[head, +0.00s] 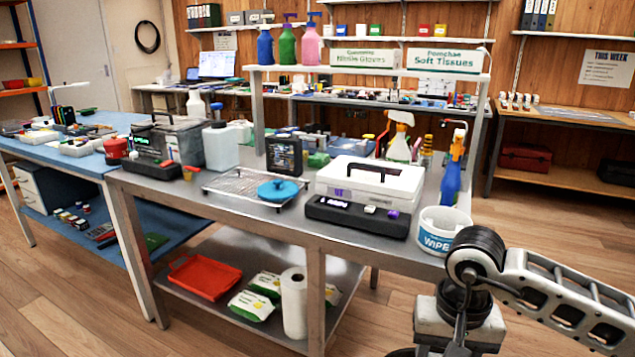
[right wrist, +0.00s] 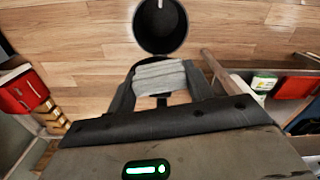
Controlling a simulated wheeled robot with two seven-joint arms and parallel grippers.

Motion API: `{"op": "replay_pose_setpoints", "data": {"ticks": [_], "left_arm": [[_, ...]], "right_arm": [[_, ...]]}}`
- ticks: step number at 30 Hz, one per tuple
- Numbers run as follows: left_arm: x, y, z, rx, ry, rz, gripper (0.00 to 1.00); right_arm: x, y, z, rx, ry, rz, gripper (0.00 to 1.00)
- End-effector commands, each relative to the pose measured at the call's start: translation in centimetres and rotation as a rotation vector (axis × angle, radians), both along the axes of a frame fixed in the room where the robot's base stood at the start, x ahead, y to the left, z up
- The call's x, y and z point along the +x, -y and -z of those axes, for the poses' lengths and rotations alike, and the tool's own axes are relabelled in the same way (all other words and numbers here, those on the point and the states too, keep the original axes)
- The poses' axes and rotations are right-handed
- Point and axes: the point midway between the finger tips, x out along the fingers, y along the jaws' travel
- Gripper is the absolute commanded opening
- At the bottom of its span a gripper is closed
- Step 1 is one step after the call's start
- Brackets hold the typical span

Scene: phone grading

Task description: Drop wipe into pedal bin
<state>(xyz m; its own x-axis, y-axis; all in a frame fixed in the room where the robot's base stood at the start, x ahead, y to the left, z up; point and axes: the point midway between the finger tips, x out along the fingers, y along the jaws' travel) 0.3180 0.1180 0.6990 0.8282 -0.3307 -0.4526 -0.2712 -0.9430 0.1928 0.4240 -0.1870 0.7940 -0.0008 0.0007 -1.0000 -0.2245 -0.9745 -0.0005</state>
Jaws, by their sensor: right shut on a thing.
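In the right wrist view my right gripper (right wrist: 160,90) is shut on a pale grey folded wipe (right wrist: 160,75), which spans between its two dark fingers. A round dark bin (right wrist: 138,28), seen from above with its dark inside showing, stands on the floor just beyond the wipe at the top of that view. The wipe looks held above and apart from it; the exact height gap cannot be told. In the head view my right arm reaches down at the lower right, and its fingers and the wipe are hidden. My left gripper is in neither view.
A white wipes tub (head: 436,243) stands at the right end of the steel bench (head: 270,222), close to my right arm. A white case (head: 370,182) and a spray bottle (head: 453,172) are near it. Wood floor (head: 560,240) lies clear to the right of the bench.

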Motion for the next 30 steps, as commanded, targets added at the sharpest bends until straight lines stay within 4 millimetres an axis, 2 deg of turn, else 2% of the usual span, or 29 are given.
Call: {"op": "replay_pose_setpoints", "data": {"ticks": [1,9,13,15,18,26,30], "left_arm": [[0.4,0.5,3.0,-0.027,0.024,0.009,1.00],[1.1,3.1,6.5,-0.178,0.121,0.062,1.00],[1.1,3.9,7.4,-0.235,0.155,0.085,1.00],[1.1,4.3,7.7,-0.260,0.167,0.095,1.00],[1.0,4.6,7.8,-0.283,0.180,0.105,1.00],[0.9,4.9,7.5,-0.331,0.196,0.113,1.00],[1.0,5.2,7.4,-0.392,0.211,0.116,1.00]], "right_arm": [[0.5,0.1,5.4,0.002,-0.008,0.057,0.33],[2.6,1.6,20.9,-0.001,-0.008,0.372,0.33],[2.9,2.4,26.6,-0.001,-0.006,0.491,0.33],[3.0,2.7,28.9,0.000,-0.003,0.540,0.33],[3.0,3.1,30.9,-0.001,-0.003,0.587,0.33],[2.9,3.3,33.1,0.000,0.000,0.620,0.33],[2.9,3.4,34.9,0.000,-0.001,0.619,0.33]]}}
